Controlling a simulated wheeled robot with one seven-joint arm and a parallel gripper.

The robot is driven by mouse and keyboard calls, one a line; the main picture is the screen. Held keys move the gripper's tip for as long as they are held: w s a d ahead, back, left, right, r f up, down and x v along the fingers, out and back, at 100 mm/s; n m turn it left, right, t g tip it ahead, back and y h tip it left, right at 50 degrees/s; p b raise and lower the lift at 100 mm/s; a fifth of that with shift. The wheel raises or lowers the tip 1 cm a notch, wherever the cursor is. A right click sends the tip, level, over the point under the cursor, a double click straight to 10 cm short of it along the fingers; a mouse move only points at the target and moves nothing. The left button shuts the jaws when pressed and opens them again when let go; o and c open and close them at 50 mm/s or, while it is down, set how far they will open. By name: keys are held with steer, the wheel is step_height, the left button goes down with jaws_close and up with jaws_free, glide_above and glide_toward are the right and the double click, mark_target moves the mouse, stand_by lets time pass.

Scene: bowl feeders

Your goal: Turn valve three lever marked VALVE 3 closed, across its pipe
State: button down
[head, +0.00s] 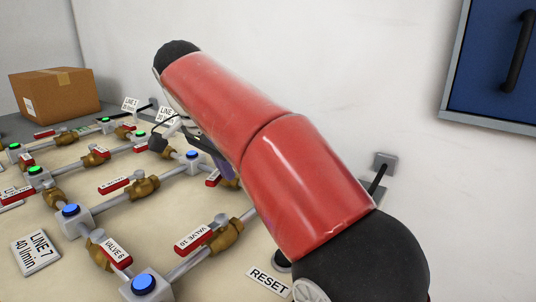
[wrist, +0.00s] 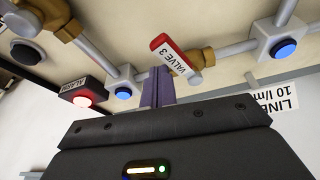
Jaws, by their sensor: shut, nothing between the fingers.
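In the wrist view the VALVE 3 lever (wrist: 173,56) is a red bar with a white label. It sits on a brass valve body (wrist: 201,58) in a grey pipe and points at a steep angle across that pipe. I cannot tell whether the angle is fully square. My gripper (wrist: 157,72) is shut and empty, its purple fingers upright beside the lever's labelled side. I cannot tell whether they touch it.
A blue-button block (wrist: 123,83) and a lit red ALARM lamp (wrist: 84,95) are close left of the fingers. Another blue-button block (wrist: 282,48) is at right. Other valves, such as VALVE 6 (head: 113,253), and a cardboard box (head: 55,95) share the table by the wall.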

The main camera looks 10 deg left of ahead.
steer(key=shift+a, duration=0.75)
steer(key=shift+a+m+g+h+p, duration=0.15)
steer(key=shift+a+m, duration=0.1)
steer(key=shift+m, duration=0.45)
steer(key=shift+a+m+g+h+p, duration=0.15)
steer(key=shift+a+m, duration=0.1)
steer(key=shift+m, duration=0.45)
steer(key=shift+a+r, duration=0.1)
steer(key=shift+a, duration=0.05)
